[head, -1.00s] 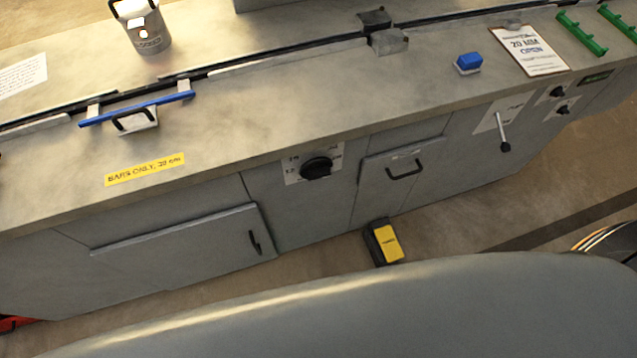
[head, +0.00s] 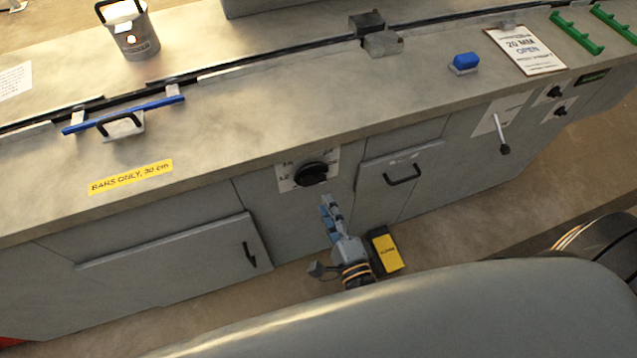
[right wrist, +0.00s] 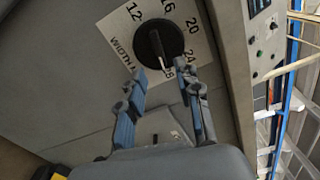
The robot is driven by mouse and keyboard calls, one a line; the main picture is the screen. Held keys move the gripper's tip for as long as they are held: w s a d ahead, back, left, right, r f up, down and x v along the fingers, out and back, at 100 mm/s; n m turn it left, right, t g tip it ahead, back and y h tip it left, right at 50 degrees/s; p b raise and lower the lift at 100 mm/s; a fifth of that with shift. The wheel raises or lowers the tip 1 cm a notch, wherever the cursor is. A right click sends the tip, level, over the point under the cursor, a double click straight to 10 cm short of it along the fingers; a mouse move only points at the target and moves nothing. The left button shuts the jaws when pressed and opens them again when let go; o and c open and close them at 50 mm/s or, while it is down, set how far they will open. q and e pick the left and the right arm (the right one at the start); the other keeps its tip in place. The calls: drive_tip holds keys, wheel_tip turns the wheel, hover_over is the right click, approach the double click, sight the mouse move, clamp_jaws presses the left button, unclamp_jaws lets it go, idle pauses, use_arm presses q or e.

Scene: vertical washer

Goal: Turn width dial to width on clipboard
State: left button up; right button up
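The black width dial (head: 312,173) sits on a white plate on the front of the grey bench. In the right wrist view the dial (right wrist: 158,42) has the numbers 12, 16, 20, 24 and seemingly 28 around it. Its pale pointer line slants toward the lower end, near 28. The clipboard (head: 526,50) lies on the bench top at the right and reads "20 MM" and "OPEN". My right gripper (head: 327,205) is just below the dial. In the right wrist view my right gripper (right wrist: 165,78) is open and empty, its fingertips short of the dial. My left gripper is out of view.
A yellow and black pedal (head: 385,252) stands on the floor beside my right gripper. Door handles (head: 402,176) and a lever (head: 503,140) project from the bench front. A blue bar, a grey canister (head: 132,35) and a blue block (head: 464,63) are on top.

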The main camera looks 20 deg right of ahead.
sight(317, 184)
drive_tip(key=w, duration=0.6)
drive_tip(key=shift+w+a+p, duration=0.15)
drive_tip(key=shift+w+p, duration=0.15)
drive_tip(key=shift+w, duration=0.1)
clamp_jaws()
